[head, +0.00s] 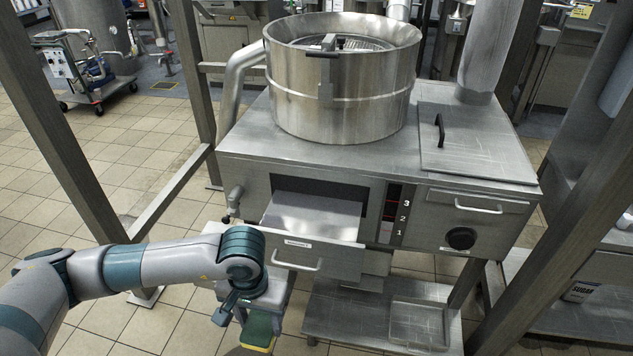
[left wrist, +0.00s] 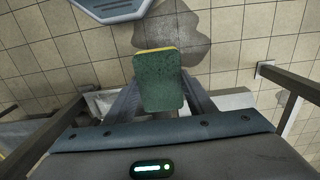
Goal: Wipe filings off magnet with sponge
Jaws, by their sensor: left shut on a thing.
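My left gripper (head: 250,318) is shut on a sponge (head: 258,331), green with a yellow layer, low in front of the steel machine. In the left wrist view the sponge (left wrist: 160,82) sits between the two fingers of the left gripper (left wrist: 160,100), its green face toward the camera. A drawer (head: 312,216) with a flat, pale grey top is pulled out of the machine's front, up and right of the sponge and apart from it. I cannot tell which part is the magnet, and no filings can be made out. My right gripper is not in view.
The steel machine (head: 475,150) carries a large round drum (head: 340,95) on top. Grey posts (head: 60,130) frame it at left and right. A lower shelf (head: 345,318) holds a shallow tray (head: 418,325). A dark patch (left wrist: 172,38) stains the tiled floor. Open floor lies at the left.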

